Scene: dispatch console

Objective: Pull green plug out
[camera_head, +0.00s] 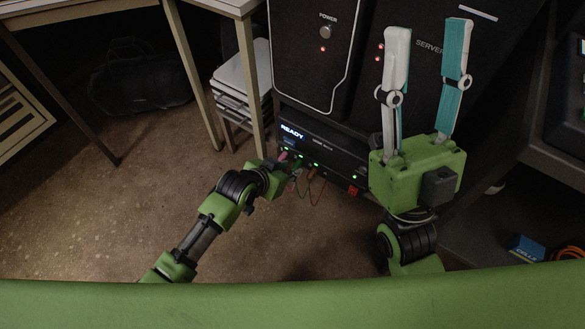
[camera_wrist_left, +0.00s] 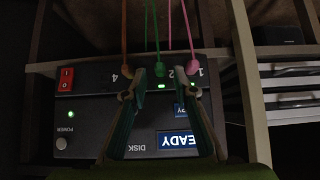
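The green plug (camera_wrist_left: 158,69) sits at the console's port row with its green cable rising from it, in the left wrist view. My left gripper (camera_wrist_left: 159,74) is open, its fingertips on either side of the green plug, with gaps visible. In the head view my left gripper (camera_head: 277,166) is at the console front, its fingers mostly hidden. The console (camera_head: 330,150) shows READY and appears upside down in the wrist view. My right gripper (camera_head: 428,55) is open and empty, pointing up in front of the server cabinet.
A pink plug (camera_wrist_left: 192,67) is close beside the right fingertip, and an orange plug (camera_wrist_left: 126,71) is left of the left fingertip. A red switch (camera_wrist_left: 66,78) is on the console. A table leg (camera_head: 250,90) and stacked trays (camera_head: 240,75) stand left of the console.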

